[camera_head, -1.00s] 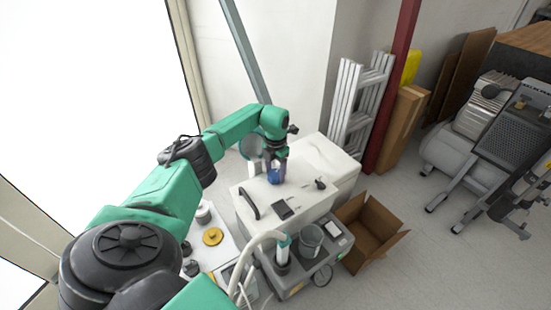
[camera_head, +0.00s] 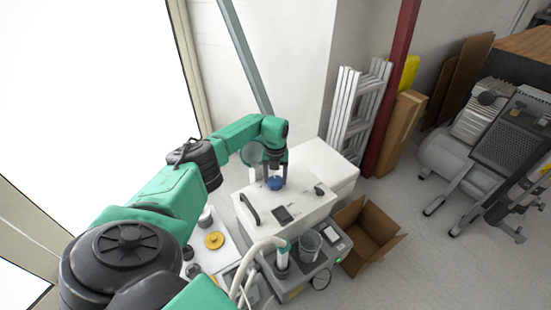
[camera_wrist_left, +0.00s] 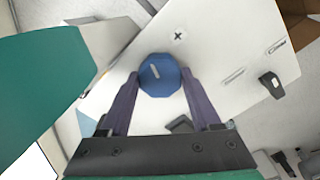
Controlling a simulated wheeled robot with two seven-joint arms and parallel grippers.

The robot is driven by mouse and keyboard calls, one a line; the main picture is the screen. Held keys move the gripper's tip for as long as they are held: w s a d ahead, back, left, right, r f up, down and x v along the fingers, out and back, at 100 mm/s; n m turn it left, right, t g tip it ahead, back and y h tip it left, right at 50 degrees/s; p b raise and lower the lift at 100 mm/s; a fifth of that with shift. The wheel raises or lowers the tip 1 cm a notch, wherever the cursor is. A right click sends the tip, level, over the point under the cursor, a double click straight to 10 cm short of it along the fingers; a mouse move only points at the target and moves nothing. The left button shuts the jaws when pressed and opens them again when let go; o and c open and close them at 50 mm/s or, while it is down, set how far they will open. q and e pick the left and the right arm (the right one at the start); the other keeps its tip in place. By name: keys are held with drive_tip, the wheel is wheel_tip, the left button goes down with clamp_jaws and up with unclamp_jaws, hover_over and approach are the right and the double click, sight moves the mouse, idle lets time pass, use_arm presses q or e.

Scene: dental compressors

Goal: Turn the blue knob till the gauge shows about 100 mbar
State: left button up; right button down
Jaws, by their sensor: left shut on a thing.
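The blue knob (camera_head: 275,183) is on the top face of a white machine (camera_head: 305,205). In the left wrist view the knob (camera_wrist_left: 160,77) is faceted, with a short pale, slanted mark on it. My left gripper (camera_head: 275,177) points down at the knob. In the wrist view its two purple fingers (camera_wrist_left: 160,80) are at either side of the knob, shut on it. A round disc (camera_head: 253,153) stands behind the gripper, partly hidden; I cannot tell if it is the gauge. A small round dial (camera_head: 321,279) is on the grey unit in front. I can read no value. My right gripper is not in view.
A black handle (camera_head: 250,209) and a small black control (camera_head: 319,190) are on the machine's top. A grey unit (camera_head: 300,277) with a hose and cups stands in front. An open cardboard box (camera_head: 370,232) is to the right.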

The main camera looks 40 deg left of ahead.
sight(276, 179)
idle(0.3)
use_arm(q)
drive_tip(key=o, duration=1.4)
drive_tip(key=shift+r, duration=0.35)
wheel_tip(276, 179, up, 14)
drive_tip(key=shift+p, duration=1.2)
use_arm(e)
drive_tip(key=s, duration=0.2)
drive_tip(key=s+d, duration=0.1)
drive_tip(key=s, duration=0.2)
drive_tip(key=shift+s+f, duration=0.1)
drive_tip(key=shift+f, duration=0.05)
